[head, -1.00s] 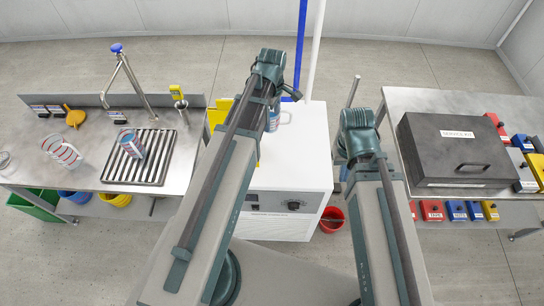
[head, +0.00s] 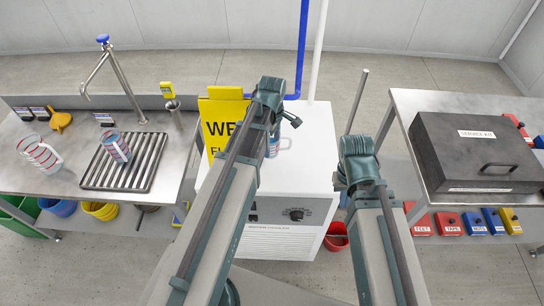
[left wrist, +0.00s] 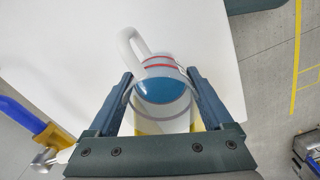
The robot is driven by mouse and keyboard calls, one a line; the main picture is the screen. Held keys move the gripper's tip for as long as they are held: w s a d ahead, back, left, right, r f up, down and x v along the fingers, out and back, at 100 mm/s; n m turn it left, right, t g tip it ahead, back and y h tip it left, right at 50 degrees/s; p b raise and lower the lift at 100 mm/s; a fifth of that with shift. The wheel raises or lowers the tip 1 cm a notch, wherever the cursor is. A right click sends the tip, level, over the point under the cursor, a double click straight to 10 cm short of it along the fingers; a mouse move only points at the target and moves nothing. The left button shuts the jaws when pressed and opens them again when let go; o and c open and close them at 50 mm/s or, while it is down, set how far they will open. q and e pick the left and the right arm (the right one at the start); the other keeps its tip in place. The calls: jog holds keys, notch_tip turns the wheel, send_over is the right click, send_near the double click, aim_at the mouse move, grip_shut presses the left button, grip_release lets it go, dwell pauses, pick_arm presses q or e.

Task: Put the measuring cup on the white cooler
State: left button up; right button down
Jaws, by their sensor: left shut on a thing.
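My left gripper (head: 270,115) is shut on a measuring cup (head: 273,146), partly hidden behind my arm in the head view. In the left wrist view the clear cup (left wrist: 162,88), with red lines and blue inside, sits between both fingers, its white handle pointing up and left. The cup is over the top of the white cooler (head: 313,150), whose white top also shows in the left wrist view (left wrist: 75,55). I cannot tell whether the cup touches it. My right gripper (head: 357,170) is at the cooler's right side; its fingers do not show clearly.
A yellow sign (head: 218,122) stands at the cooler's left. The left bench holds a clear jug (head: 40,154), a cup (head: 117,148) on a drain rack (head: 128,176) and a tap (head: 103,40). A dark service case (head: 475,150) lies on the right bench. A red bucket (head: 336,238) is beside the cooler.

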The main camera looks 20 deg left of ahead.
aim_at(272, 150)
pick_arm(q)
jog(key=shift+f+b, duration=2.15)
jog(key=shift+f, duration=0.05)
jog(key=shift+r, duration=0.1)
jog(key=o, duration=1.2)
jog(key=shift+o, duration=0.2)
